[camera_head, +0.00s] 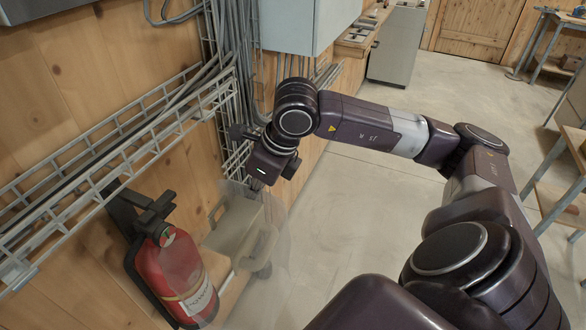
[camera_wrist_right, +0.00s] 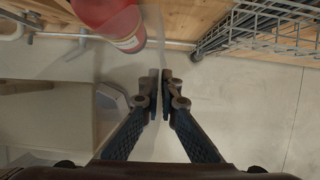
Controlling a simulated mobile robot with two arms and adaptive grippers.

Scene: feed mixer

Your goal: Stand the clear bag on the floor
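The clear bag (camera_head: 283,262) is a faint see-through shape below my right gripper in the head view, in front of the wall. Its lower part runs towards the bottom of the picture, and I cannot tell whether it touches the floor. My right gripper (camera_wrist_right: 164,78) points down, its fingertips almost together with a thin clear edge between them. It appears shut on the bag's upper edge. In the head view its fingers are mostly hidden behind the wrist. The concrete floor (camera_head: 350,215) lies below. My left gripper is not in view.
A red fire extinguisher (camera_head: 180,275) hangs on the wooden wall, close to the bag's left. A beige bin (camera_head: 238,222) shows behind the bag. A wire cable tray (camera_head: 130,140) runs along the wall. The floor to the right is open up to a bench (camera_head: 560,185).

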